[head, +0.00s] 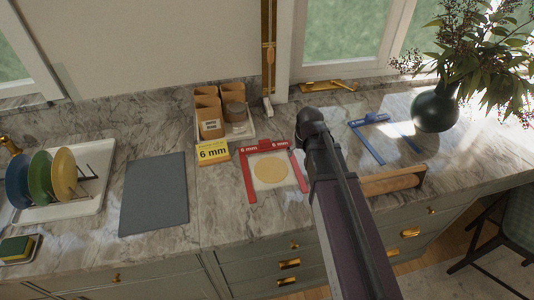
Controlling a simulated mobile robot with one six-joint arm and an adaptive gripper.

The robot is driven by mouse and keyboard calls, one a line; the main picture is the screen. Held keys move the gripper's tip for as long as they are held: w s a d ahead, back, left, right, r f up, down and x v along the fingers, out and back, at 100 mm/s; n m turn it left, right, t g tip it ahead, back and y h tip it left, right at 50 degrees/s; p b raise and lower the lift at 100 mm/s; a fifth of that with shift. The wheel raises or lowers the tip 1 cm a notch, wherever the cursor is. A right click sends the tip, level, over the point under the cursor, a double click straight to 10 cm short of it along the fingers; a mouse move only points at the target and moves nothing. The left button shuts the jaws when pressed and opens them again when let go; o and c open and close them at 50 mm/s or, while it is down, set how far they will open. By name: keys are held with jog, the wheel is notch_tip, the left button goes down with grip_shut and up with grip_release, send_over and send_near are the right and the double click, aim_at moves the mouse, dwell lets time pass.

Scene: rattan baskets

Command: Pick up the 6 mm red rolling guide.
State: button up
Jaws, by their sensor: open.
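The red rolling guide (247,180) lies flat on the marble counter, left of my arm. It is a U-shaped frame with "6 mm" printed in white at its back corners, and its open side faces the front edge. A round tan piece of dough (271,168) lies on a pale sheet between its two side bars. My dark arm reaches in from the bottom, and its rounded end is just right of the guide's right bar. No gripper fingers show, so I cannot see my gripper.
A yellow "6 mm" sign (212,152) stands behind-left of the guide. A blue guide (370,119) and dark vase (436,108) are right. A wooden rolling pin (391,182) is partly hidden by my arm. A grey mat (154,193) and dish rack (92,208) are left.

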jog(key=n+t+p, duration=0.1)
jog(key=t, duration=0.1)
send_near(265, 142)
notch_tip(265, 142, up, 2)
jog(key=shift+s+d+r+y, duration=0.15)
jog(key=shift+s+d+y, duration=0.25)
jog(key=shift+s+d, duration=0.1)
jog(key=b+x, duration=0.7)
jog(key=x, duration=0.1)
jog(key=shift+w+f+b, duration=0.15)
jog(key=shift+f+b, duration=0.15)
jog(key=shift+b, duration=0.1)
jog(key=shift+b+x, duration=2.4)
jog(key=shift+x, duration=0.2)
jog(key=shift+a, duration=0.1)
jog(key=c, duration=1.3)
jog(key=shift+o, duration=0.2)
